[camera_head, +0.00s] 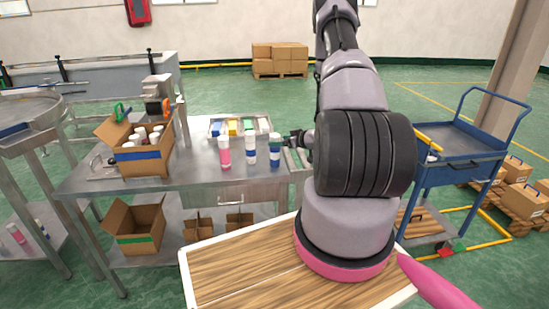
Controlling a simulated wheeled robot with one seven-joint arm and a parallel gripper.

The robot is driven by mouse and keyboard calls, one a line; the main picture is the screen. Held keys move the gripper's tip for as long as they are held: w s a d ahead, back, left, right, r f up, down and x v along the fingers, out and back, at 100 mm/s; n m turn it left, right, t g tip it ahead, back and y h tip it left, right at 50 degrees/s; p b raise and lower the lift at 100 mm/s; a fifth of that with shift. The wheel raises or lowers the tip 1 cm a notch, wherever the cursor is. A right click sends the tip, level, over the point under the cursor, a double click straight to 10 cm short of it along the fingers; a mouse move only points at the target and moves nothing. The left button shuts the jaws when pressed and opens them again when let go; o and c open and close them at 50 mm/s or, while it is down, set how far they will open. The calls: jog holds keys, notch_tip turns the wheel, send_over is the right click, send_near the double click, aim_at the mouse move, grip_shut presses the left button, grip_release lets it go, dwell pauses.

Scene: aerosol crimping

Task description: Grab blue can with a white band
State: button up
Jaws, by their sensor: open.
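A blue can with a white band (275,151) stands upright near the right front part of the metal workbench (195,172). A white can with a blue part (250,150) stands just left of it, and a pink and white can (224,153) is farther left. My gripper (297,139) shows as a small dark shape just right of the blue can, at the bench's right end. It is open, with no can seen between its fingers. My arm hides much of the gripper, and its exact distance from the can cannot be told.
A cardboard box of cans (133,160) stands on the bench's left part. A tray with blue and yellow items (218,129) lies behind the cans. A blue cart (455,139) stands at right. A wood-topped surface (228,272) is in front. Bare bench lies before the cans.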

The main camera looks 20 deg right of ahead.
aim_at(271, 140)
jog(key=x, duration=0.2)
jog(key=a+x, duration=0.1)
jog(key=x, duration=0.2)
jog(key=shift+r, duration=0.2)
jog(key=shift+w+f, duration=0.15)
jog(key=shift+w, duration=0.2)
grip_shut()
